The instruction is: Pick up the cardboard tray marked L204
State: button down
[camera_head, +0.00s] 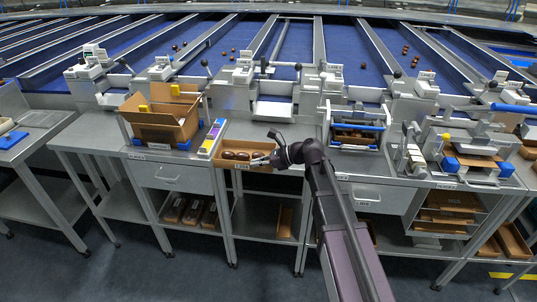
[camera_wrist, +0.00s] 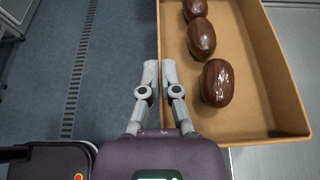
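A shallow brown cardboard tray (camera_head: 225,163) with several dark brown dates is at the front edge of the middle bench. A small pale label shows on its front, too small to read. In the wrist view the tray (camera_wrist: 245,125) fills the upper right, with three glossy dates in view along its left part. My gripper (camera_head: 264,160) is at the right part of the tray. In the wrist view my gripper's two fingers (camera_wrist: 160,66) are close together, one on each side of the tray's thin wall. I cannot tell whether the tray is clear of the bench.
A color-striped card (camera_head: 212,137) and a taller open cardboard box (camera_head: 160,125) stand left of the tray. A grey weighing device (camera_head: 272,108) is behind it. Machines with blue parts stand to the right. Open floor (camera_wrist: 40,90) lies beside the tray's wall.

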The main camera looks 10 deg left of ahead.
jog(key=shift+s+a+r, duration=0.1)
jog(key=shift+s+a, duration=0.2)
jog(key=shift+s, duration=0.3)
jog(key=shift+s+a+r, duration=0.1)
jog(key=shift+s+a, duration=0.2)
jog(key=shift+s, duration=0.35)
jog(key=shift+s+a, duration=0.3)
jog(key=shift+s, duration=0.3)
jog(key=shift+r, duration=0.1)
